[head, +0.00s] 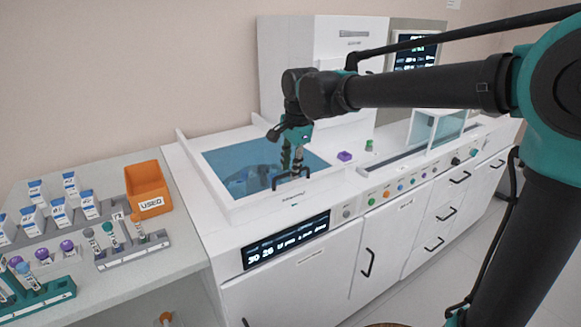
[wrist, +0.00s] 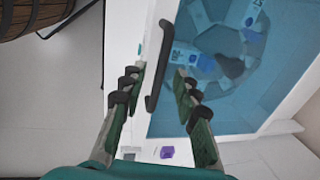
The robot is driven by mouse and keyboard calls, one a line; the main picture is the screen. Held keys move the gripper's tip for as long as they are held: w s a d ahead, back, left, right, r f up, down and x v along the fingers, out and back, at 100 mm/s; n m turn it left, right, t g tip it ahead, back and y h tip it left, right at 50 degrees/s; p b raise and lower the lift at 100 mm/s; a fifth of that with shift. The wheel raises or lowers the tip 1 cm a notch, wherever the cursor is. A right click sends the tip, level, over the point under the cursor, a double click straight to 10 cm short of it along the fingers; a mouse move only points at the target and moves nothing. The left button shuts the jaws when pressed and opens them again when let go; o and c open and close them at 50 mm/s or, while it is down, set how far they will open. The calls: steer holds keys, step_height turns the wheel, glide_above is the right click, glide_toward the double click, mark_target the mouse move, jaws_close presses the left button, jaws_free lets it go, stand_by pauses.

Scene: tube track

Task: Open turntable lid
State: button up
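The turntable lid (head: 225,162) is a blue see-through panel in a white frame, lying flat and closed on the white machine. It also shows in the wrist view (wrist: 290,85), with the turntable (wrist: 215,50) visible through it. The lid's black bar handle (head: 277,183) is at its front edge and also shows in the wrist view (wrist: 153,98). My gripper (head: 293,166) is above the handle. In the wrist view my gripper (wrist: 158,76) is open, its fingers on either side of the handle with gaps. Whether the tips reach down to handle height is unclear.
An orange bin (head: 148,186) marked USED, tube racks (head: 132,250) and boxes stand on the left bench. A purple-capped item (head: 344,156) and a green one (head: 369,145) are right of the lid. A tall white cabinet (head: 300,50) stands behind. The floor in front is clear.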

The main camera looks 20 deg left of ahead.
steer(key=shift+c, duration=0.6)
jaws_close()
glide_above(252, 151)
steer(key=shift+w, duration=0.1)
stand_by(0.4)
steer(key=shift+o, duration=0.6)
jaws_free()
